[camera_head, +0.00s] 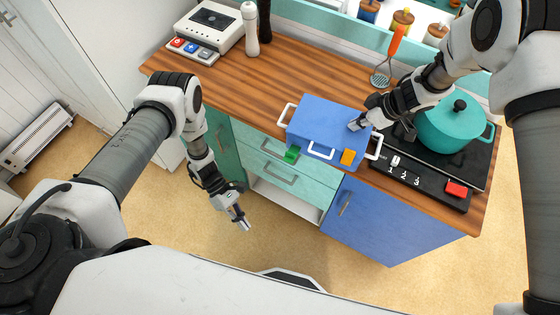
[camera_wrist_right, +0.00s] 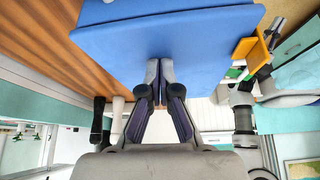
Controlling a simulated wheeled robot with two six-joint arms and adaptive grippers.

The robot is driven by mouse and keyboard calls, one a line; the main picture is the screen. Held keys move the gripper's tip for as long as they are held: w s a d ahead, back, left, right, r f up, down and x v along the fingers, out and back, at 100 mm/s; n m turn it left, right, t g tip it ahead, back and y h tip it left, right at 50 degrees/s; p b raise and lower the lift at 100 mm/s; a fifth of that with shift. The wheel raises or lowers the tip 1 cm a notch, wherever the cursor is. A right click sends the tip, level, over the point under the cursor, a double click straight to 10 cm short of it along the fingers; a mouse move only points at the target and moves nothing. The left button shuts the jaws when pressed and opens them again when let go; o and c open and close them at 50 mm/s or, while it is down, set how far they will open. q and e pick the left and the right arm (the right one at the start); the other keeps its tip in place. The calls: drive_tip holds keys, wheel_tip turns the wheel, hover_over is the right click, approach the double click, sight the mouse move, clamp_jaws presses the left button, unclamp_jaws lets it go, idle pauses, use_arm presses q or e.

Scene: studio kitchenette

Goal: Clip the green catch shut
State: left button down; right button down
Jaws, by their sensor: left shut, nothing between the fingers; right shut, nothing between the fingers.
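A blue box (camera_head: 325,122) with white side handles stands on the wooden counter. Its green catch (camera_head: 291,154) is at the left of its front, and it also shows in the right wrist view (camera_wrist_right: 236,73). An orange catch (camera_head: 348,157) is at the right of the front, also in the right wrist view (camera_wrist_right: 252,50). Whether the green catch is clipped is too small to tell. My right gripper (camera_head: 357,124) is shut and empty, its tips at the box's lid, touching or very close. My left gripper (camera_head: 241,221) is shut and empty, low in front of the drawers, apart from the box.
A teal pot (camera_head: 452,124) stands on the black hob (camera_head: 405,172) right of the box. A slotted spatula (camera_head: 383,68) is behind. A white appliance (camera_head: 208,28) and a white bottle (camera_head: 250,30) stand at the back left. The counter left of the box is clear.

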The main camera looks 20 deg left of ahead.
sight(293, 152)
use_arm(q)
drive_tip(key=w+a+r+n+t+h, duration=0.2)
drive_tip(key=w+r+n+t+h, duration=0.3)
drive_tip(key=w+r+h, duration=0.75)
drive_tip(key=w+d+r, duration=0.2)
drive_tip(key=d+r, duration=0.1)
drive_tip(key=d, duration=0.6)
drive_tip(key=shift+d+r+y, duration=0.3)
drive_tip(key=shift+d+y, duration=0.05)
drive_tip(key=shift+y, duration=0.1)
